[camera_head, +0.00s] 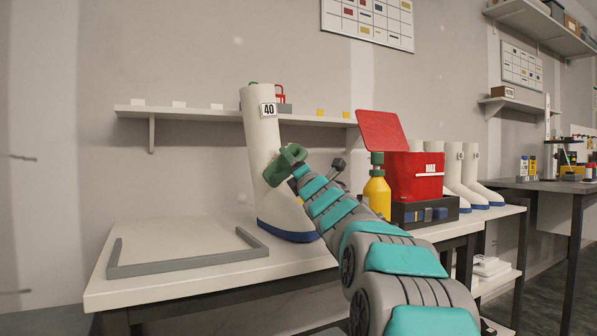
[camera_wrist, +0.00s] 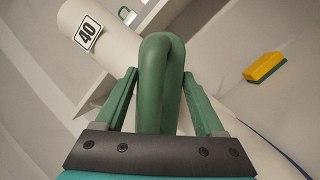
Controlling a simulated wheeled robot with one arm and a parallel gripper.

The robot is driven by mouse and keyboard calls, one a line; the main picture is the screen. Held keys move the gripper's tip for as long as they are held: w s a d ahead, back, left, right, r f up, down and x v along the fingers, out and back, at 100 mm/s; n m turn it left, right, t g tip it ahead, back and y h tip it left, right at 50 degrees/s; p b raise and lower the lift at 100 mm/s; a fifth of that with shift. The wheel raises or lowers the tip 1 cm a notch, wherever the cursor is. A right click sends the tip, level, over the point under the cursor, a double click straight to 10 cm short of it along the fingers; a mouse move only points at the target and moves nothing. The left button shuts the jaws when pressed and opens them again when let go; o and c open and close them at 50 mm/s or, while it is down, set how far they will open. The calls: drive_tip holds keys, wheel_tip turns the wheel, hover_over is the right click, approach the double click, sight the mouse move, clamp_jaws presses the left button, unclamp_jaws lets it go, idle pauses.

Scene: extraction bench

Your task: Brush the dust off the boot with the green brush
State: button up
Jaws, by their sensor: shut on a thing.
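The tall white boot (camera_head: 262,140) with a blue sole and a "40" label stands upright on the left bench. Its pale shaft and label also show at the upper left of the wrist view (camera_wrist: 88,30). My gripper (camera_head: 286,162) is beside the shaft, on its right, at mid-height. In the wrist view my gripper's green fingers (camera_wrist: 160,76) are shut around a green curved handle, which I take to be the green brush (camera_wrist: 163,62). Its bristles are hidden, and I cannot tell whether it touches the boot. No dust can be made out.
A grey three-sided frame (camera_head: 190,262) lies on the bench (camera_head: 150,294) at left. To the right stand a yellow bottle (camera_head: 377,193), an open red box (camera_head: 415,177) and more white boots (camera_head: 470,172). A shelf (camera_head: 200,113) runs behind. The wrist view shows a yellow-green block (camera_wrist: 264,67).

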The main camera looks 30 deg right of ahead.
sight(298, 156)
drive_tip(key=shift+a+f, duration=0.1)
drive_tip(key=shift+a, duration=0.2)
drive_tip(key=shift+s+d+r, duration=0.1)
drive_tip(key=shift+r, duration=0.35)
drive_tip(key=shift+w+d+p, duration=0.15)
drive_tip(key=shift+d+p, duration=0.4)
drive_tip(key=shift+d, duration=0.2)
drive_tip(key=shift+w+d+p, duration=0.15)
drive_tip(key=shift+d+p, duration=0.4)
drive_tip(key=shift+d, duration=0.2)
drive_tip(key=shift+s+a+f+b, duration=0.15)
drive_tip(key=shift+a+b, duration=0.25)
drive_tip(key=shift+b, duration=0.55)
drive_tip(key=shift+s+a+b, duration=0.1)
drive_tip(key=shift+a+b, duration=0.55)
drive_tip(key=shift+a, duration=0.5)
drive_tip(key=shift+s+d+b, duration=0.2)
drive_tip(key=shift+s+b, duration=0.05)
drive_tip(key=shift+s, duration=1.25)
drive_tip(key=shift+s+d+b, duration=0.2)
drive_tip(key=shift+s, duration=1.25)
